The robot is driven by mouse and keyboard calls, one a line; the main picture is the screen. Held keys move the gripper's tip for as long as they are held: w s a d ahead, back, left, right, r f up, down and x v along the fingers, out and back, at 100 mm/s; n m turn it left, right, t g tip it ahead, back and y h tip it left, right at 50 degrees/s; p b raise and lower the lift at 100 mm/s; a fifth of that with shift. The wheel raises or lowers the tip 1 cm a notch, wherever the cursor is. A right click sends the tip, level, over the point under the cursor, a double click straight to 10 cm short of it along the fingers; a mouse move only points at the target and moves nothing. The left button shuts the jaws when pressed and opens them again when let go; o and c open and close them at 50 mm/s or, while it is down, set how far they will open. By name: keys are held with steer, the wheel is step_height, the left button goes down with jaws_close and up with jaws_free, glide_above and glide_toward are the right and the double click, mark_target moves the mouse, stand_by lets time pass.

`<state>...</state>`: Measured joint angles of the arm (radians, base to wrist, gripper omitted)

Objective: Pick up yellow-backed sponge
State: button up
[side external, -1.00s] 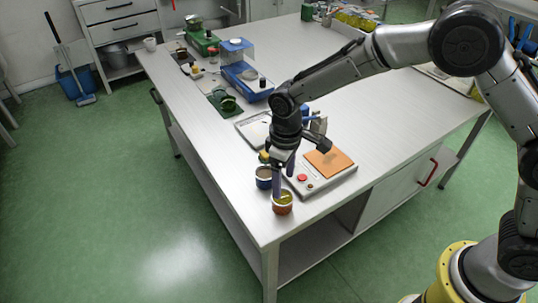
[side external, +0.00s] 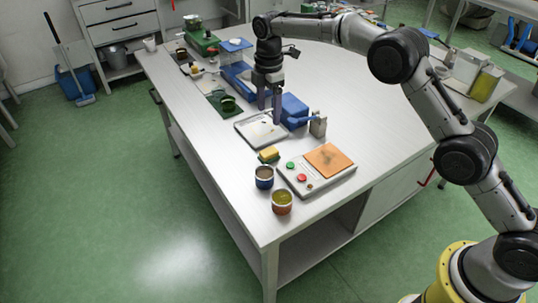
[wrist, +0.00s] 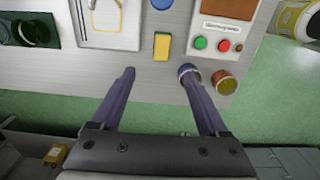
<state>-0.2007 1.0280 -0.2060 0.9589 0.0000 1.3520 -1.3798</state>
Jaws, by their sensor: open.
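The yellow-backed sponge (side external: 268,154) is a small yellow block with a darker underside. It lies on the pale table, left of the scale with the orange plate. It also shows in the wrist view (wrist: 161,47), upper middle, just beyond the fingertips and between their lines. My gripper (side external: 270,114) is open and empty, over the white tray in the side view and apart from the sponge. Its two fingers (wrist: 158,74) are spread wide in the wrist view.
A blue cup (side external: 264,177) and an orange cup (side external: 282,202) stand near the sponge at the table's front corner. The scale (side external: 310,178) is to its right. The white tray (side external: 250,131), a blue box (side external: 293,108) and a grey block (side external: 318,124) stand behind.

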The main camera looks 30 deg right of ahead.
glide_above(269, 151)
steer(key=f, duration=0.8)
steer(key=shift+w+d+f, duration=0.15)
steer(key=shift+d, duration=0.1)
steer(key=shift+a+f, duration=0.15)
steer(key=shift+f, duration=1.35)
steer(key=shift+a+f, duration=0.1)
steer(key=shift+f, duration=1.4)
jaws_close()
